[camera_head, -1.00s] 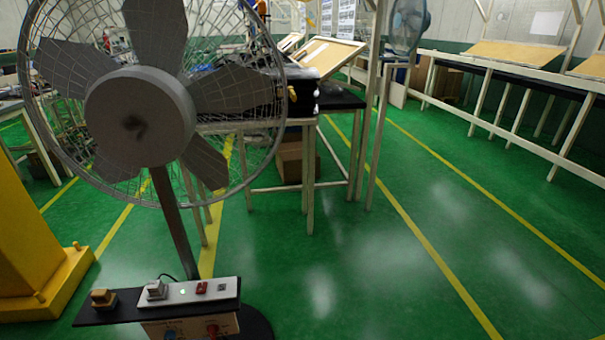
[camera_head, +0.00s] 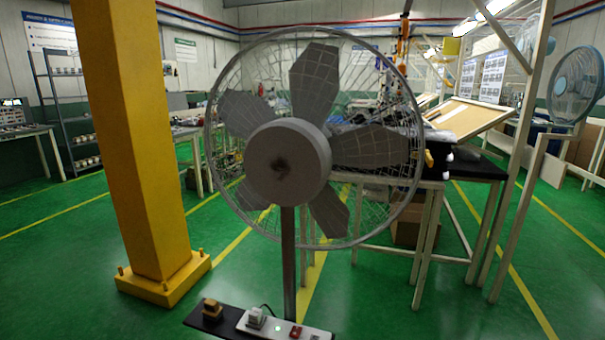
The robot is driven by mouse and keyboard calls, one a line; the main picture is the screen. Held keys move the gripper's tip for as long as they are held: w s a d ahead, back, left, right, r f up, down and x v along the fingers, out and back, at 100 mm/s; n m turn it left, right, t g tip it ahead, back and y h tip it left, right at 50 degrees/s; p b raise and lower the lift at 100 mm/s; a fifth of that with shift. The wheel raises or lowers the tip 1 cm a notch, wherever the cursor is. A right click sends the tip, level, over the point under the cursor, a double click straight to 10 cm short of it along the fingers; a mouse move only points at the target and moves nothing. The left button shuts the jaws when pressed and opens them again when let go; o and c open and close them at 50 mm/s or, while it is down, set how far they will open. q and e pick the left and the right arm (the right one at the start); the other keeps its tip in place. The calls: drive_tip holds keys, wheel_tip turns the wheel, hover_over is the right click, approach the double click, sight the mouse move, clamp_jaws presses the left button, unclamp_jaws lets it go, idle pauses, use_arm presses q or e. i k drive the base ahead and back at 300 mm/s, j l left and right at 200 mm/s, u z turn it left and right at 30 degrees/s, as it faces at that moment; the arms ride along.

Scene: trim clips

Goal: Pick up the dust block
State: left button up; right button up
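I cannot make out a thing that is clearly the dust block. The shelf's lower part is cut off by the picture edge. Neither of my grippers is in view.
A large caged fan (camera_head: 288,162) on a post stands close in front, hiding part of the workbench behind it. A yellow pillar (camera_head: 135,140) with a wide base stands to the left. Another bench with a tilted wooden board (camera_head: 470,117) is behind. Green floor lies open between.

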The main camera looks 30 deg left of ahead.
sight(212, 311)
drive_tip(key=u, duration=1.7)
